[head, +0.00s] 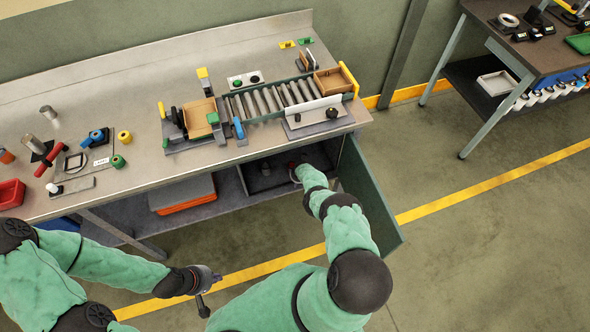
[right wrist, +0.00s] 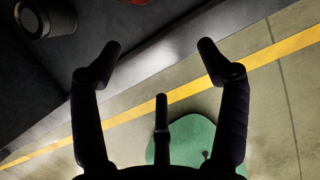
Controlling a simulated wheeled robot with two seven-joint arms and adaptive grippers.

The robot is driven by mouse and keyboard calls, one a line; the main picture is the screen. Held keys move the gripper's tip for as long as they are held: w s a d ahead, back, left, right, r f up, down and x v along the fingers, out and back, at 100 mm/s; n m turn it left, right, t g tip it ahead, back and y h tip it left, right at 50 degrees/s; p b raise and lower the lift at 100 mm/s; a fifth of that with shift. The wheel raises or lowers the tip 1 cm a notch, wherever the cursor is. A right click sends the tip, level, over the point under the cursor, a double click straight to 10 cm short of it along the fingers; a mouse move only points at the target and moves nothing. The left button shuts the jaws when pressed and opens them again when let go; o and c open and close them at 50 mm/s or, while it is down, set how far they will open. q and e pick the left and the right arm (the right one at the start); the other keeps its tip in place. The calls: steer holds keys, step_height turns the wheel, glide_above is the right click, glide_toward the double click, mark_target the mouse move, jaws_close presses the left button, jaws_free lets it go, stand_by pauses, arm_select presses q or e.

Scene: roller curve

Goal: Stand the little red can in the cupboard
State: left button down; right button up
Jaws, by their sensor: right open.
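The cupboard (head: 262,178) is under the right end of the bench, with its green door (head: 368,195) swung open. My right arm reaches into it. A small red patch, likely the red can (head: 292,165), shows beside the right hand inside; most of it is hidden. A red edge also shows at the top of the right wrist view (right wrist: 140,2), beyond the fingers and apart from them. My right gripper (right wrist: 160,50) is open and empty near the dark cupboard floor's edge. My left gripper (head: 212,290) hangs in front of the bench, fingers apart and empty.
A grey cylinder (right wrist: 45,18) stands inside the cupboard, left of my right fingers. The open door is close to the right of my right arm. An orange-and-grey case (head: 182,195) lies on the lower shelf. A roller conveyor (head: 270,100) is on the bench above.

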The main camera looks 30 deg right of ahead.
steer(key=s+a+r+n+g+y+p, duration=0.1)
steer(key=s+a+r+n+y+p, duration=0.15)
steer(key=a+r+n, duration=0.6)
steer(key=s+a+r+n+y+p, duration=0.1)
steer(key=s+a+r+n, duration=0.3)
steer(key=a+n, duration=0.8)
steer(key=s+a+r+n+g, duration=0.1)
steer(key=s+a+r+n, duration=0.2)
steer(key=s+r+n, duration=0.2)
steer(key=s+a+r+n+g+y, duration=0.1)
steer(key=s+a+r+n, duration=0.3)
steer(key=s+r, duration=0.5)
steer(key=s+a+r+n, duration=0.4)
steer(key=s+r+n, duration=0.3)
steer(key=s, duration=0.3)
steer(key=shift+s+r+g+y, duration=0.25)
steer(key=shift+r+g+y, duration=0.15)
steer(key=shift+r, duration=0.2)
